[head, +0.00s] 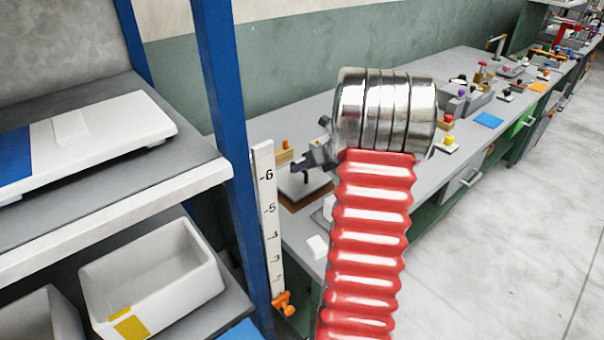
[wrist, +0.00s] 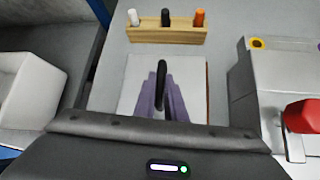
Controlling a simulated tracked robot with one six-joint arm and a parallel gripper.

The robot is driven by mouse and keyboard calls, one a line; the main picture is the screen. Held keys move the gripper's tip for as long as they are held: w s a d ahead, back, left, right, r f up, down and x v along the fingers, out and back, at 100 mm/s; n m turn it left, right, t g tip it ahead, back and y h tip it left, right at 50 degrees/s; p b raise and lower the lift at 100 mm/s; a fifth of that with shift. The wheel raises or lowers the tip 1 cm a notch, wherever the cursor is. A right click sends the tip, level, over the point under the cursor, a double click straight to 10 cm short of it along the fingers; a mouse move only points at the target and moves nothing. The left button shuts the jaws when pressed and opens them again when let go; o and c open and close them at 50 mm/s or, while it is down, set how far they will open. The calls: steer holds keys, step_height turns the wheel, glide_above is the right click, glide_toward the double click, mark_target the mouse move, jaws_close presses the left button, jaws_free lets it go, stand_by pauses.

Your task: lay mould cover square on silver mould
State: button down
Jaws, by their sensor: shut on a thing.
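My gripper (wrist: 165,105) shows purple fingers in the wrist view, shut on an upright black handle (wrist: 161,72). Under the fingers is a pale square plate (wrist: 135,82), which looks like the mould cover. Its lower part is hidden by the fingers and my gripper's body. A thin brown edge shows along its right side. In the head view my gripper (head: 316,160) is dark and small, just above the plate (head: 300,186), with a brown base below it. I cannot make out the silver mould, nor whether the plate touches anything beneath.
A wooden rack (wrist: 166,35) with white, black and orange pegs stands just beyond the plate. A grey machine (wrist: 262,75) with a red knob (wrist: 302,116) is close on the right. A white bin (head: 155,275) and blue post (head: 228,140) stand left. Several small items line the bench further off.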

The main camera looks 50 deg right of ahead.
step_height(320, 180, up, 8)
steer(key=shift+f, duration=0.1)
stand_by(0.9)
steer(key=shift+s, duration=0.2)
